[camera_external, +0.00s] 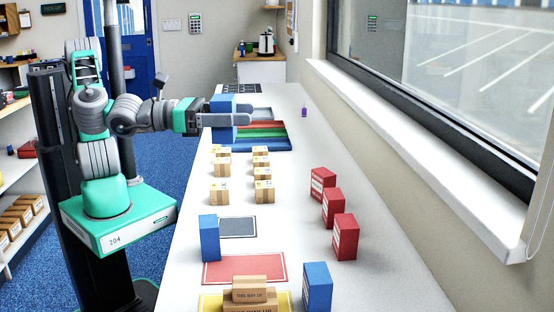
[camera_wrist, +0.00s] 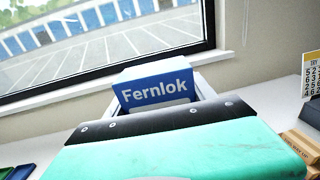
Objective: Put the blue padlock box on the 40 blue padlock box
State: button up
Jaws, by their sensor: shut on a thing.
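My gripper (camera_external: 238,114) is shut on a blue padlock box (camera_external: 222,103) and holds it up above the far part of the long white table. In the wrist view the held box (camera_wrist: 155,92) shows a pale top and the white word "Fernlok" on its blue face. A second blue box (camera_external: 209,238) stands upright near the left table edge, beside a dark mat and a red mat. A third blue box (camera_external: 317,287) stands at the near right. I cannot read a "40" on either standing box.
Several small brown cartons (camera_external: 264,191) stand in mid-table. Red boxes (camera_external: 345,237) stand along the right. A dark mat (camera_external: 238,228), a red mat (camera_external: 245,268) and a yellow mat (camera_external: 210,302) lie nearer. Coloured trays (camera_external: 262,133) lie beyond my gripper. A window sill (camera_external: 420,150) runs along the right.

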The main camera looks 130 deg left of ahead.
jog(key=s+d+f+m+t+h+b, duration=0.1)
jog(key=d+f+h+b, duration=0.1)
jog(key=f, duration=0.7)
jog(key=s+d+f+m+t+h+b, duration=0.1)
jog(key=s+d+f+m+h, duration=0.1)
jog(key=f, duration=0.7)
jog(key=shift+d+f+t+h+b, duration=0.2)
jog(key=shift+f+t+h+b, duration=0.1)
jog(key=shift+t+h+b, duration=0.1)
jog(key=shift+f, duration=0.1)
jog(key=shift+f+m, duration=0.3)
jog(key=shift+f, duration=0.25)
jog(key=o, duration=1.7)
jog(key=shift+c, duration=0.2)
jog(key=shift+r, duration=0.1)
